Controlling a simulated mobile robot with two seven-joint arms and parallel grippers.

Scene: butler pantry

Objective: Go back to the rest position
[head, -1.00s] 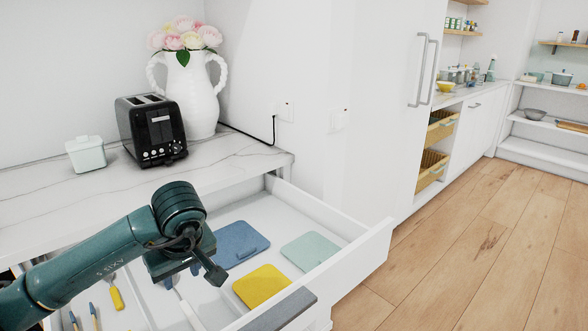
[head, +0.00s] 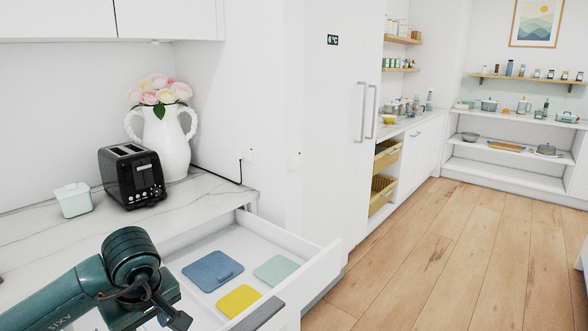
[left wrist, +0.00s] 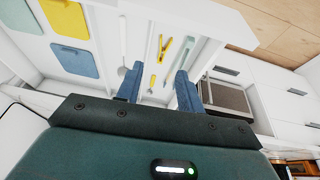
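My left arm comes in from the lower left of the head view, over the open drawer (head: 318,252). Its fingers are not clear there. In the left wrist view my left gripper (left wrist: 159,80) has its two blue fingers spread apart with nothing between them. Beyond the fingers lies the drawer's inside, with a pair of yellow-handled tools and other slim utensils. My right gripper is in neither view.
The drawer holds a blue board (head: 212,270), a yellow board (head: 238,300) and a mint board (head: 277,269). A black toaster (head: 132,175), a white vase (head: 167,140) and a pale lidded box (head: 73,199) stand on the counter. Wooden floor (head: 440,260) to the right is clear.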

